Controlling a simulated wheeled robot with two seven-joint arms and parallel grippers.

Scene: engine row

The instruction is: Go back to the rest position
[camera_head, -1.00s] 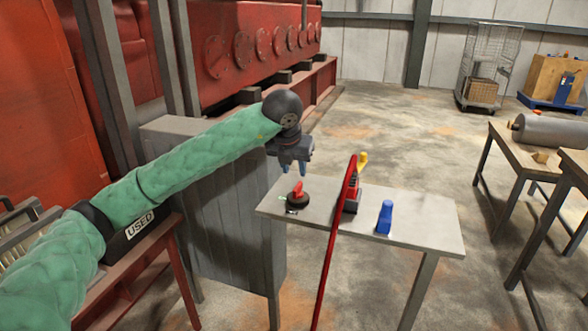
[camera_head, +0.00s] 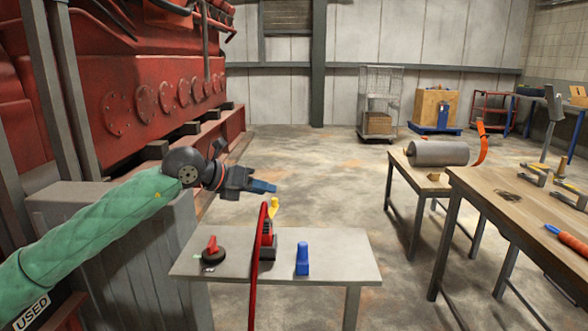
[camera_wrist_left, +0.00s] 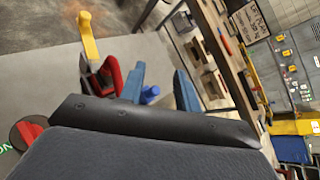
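My left gripper (camera_head: 262,187) is raised above the back edge of the small grey table (camera_head: 340,265), level and pointing right. In the left wrist view its two blue fingers (camera_wrist_left: 160,88) stand apart with nothing held between them. My right gripper is in neither view. On the table are a round black base with a red handle (camera_head: 212,248), a red and black device with a yellow part (camera_head: 268,237), and a blue object (camera_head: 302,260). The device also shows in the left wrist view (camera_wrist_left: 108,75).
A red cable (camera_head: 257,265) rises in front of the table. The red engine (camera_head: 140,70) lies at left beside a grey cabinet (camera_head: 110,240). Wooden workbenches with a grey cylinder (camera_head: 438,153) and tools stand at right. Open floor lies behind the table.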

